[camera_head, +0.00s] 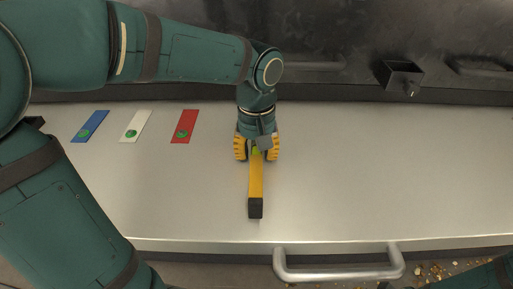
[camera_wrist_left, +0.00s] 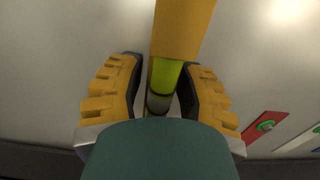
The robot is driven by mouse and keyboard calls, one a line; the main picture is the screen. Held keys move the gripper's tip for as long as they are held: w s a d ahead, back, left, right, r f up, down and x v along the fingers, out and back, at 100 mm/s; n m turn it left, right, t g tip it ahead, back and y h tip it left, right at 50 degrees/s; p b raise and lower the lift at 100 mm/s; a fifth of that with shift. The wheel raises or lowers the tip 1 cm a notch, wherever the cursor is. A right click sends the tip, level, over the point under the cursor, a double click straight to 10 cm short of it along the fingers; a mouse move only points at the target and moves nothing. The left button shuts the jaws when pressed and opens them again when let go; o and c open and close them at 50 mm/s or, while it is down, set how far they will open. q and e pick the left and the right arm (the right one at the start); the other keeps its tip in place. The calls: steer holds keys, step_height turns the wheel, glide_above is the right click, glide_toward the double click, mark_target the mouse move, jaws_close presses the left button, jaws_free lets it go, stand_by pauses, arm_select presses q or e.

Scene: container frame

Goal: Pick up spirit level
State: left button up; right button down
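The spirit level (camera_head: 256,185) is a yellow bar with a black end cap and a green vial. It lies on the metal worktop, pointing towards the front edge. My left gripper (camera_head: 257,151) is over its far part, with one yellow finger on each side. In the left wrist view, the level (camera_wrist_left: 182,30) runs between the open fingers of the left gripper (camera_wrist_left: 162,88). A narrow gap shows on the left; the right finger is very close, and contact there is unclear. The level's far end is hidden by the gripper. My right gripper is out of view.
Blue (camera_head: 90,125), white (camera_head: 136,123) and red (camera_head: 185,124) cards with green marks lie left of the gripper. A dark box-shaped fitting (camera_head: 400,76) is on the back wall. A handle (camera_head: 340,275) juts out at the front edge. The worktop's right side is clear.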

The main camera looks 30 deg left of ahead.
arm_select(q)
jaws_close()
